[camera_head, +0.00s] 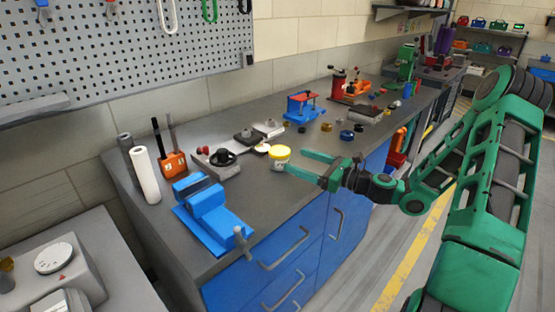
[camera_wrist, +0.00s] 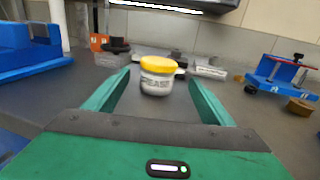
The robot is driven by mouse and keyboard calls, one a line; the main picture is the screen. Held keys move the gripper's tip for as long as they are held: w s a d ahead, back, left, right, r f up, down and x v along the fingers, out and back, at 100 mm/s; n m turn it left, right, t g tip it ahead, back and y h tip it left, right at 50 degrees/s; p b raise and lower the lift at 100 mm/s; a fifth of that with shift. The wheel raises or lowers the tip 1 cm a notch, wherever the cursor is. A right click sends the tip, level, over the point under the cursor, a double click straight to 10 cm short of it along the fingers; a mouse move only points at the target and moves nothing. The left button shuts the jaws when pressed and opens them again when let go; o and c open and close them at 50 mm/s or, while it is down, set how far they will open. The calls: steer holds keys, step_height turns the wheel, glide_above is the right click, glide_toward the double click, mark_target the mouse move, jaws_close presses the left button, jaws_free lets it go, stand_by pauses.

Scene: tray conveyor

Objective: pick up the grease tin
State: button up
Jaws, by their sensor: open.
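The grease tin (camera_head: 279,155) is a small pale jar with a yellow lid, upright on the grey workbench near its front edge. In the wrist view the tin (camera_wrist: 156,80) stands ahead, at the far ends of the fingers and between their lines. My green gripper (camera_head: 312,166) is open and empty, held low over the bench from the right. In the wrist view both fingers of my gripper (camera_wrist: 156,90) are spread wide, with a gap on each side of the tin. I cannot tell whether the fingertips reach past its near side.
A blue vice (camera_head: 208,212) stands at the bench's front left. A grey fixture with a black knob (camera_head: 222,157) is left of the tin. A blue clamp (camera_head: 303,107) and several small round parts lie farther back. The bench (camera_head: 262,192) is clear in front of the tin.

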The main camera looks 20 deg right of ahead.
mark_target(288, 157)
steer(key=shift+x, duration=3.3)
steer(key=shift+s+a, duration=0.1)
steer(key=shift+s, duration=0.05)
steer(key=c, duration=1.3)
